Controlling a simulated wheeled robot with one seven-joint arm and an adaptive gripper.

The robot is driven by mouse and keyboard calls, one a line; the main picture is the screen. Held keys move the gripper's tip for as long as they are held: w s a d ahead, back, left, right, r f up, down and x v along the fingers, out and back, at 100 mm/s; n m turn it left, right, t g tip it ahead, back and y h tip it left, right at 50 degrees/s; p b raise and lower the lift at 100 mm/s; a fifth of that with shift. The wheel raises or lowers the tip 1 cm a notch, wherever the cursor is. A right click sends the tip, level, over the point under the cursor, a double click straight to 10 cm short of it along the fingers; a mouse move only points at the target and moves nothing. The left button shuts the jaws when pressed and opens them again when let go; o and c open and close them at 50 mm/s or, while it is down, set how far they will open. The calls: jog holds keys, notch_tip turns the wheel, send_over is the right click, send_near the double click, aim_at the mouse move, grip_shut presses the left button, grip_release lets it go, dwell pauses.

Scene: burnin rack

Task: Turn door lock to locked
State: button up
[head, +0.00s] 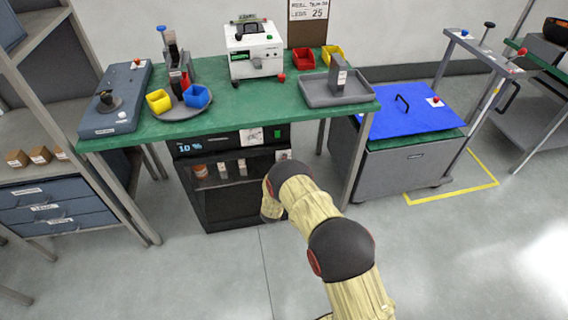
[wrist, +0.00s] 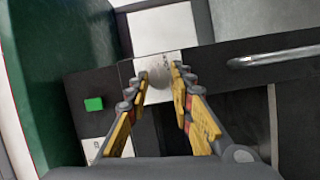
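The door lock is a round grey knob (wrist: 159,83) on a pale plate, on the dark front of the cabinet (head: 183,205) under the green bench. In the wrist view my gripper (wrist: 160,74) is open, with one yellow-padded finger on each side of the knob. I cannot tell whether the fingers touch it. The knob's turn position is not clear. In the head view my arm reaches to the cabinet's right side, and its links hide the fingers and the knob.
The green bench top (head: 225,110) overhangs the cabinet. A bar handle (wrist: 275,58) and a green indicator (wrist: 93,103) are near the lock. A grey cart (head: 405,172) with a blue lid (head: 385,110) stands to the right. The floor in front is clear.

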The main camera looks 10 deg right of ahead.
jog(key=o, duration=0.4)
jog(key=v, duration=1.2)
jog(key=shift+a, duration=0.1)
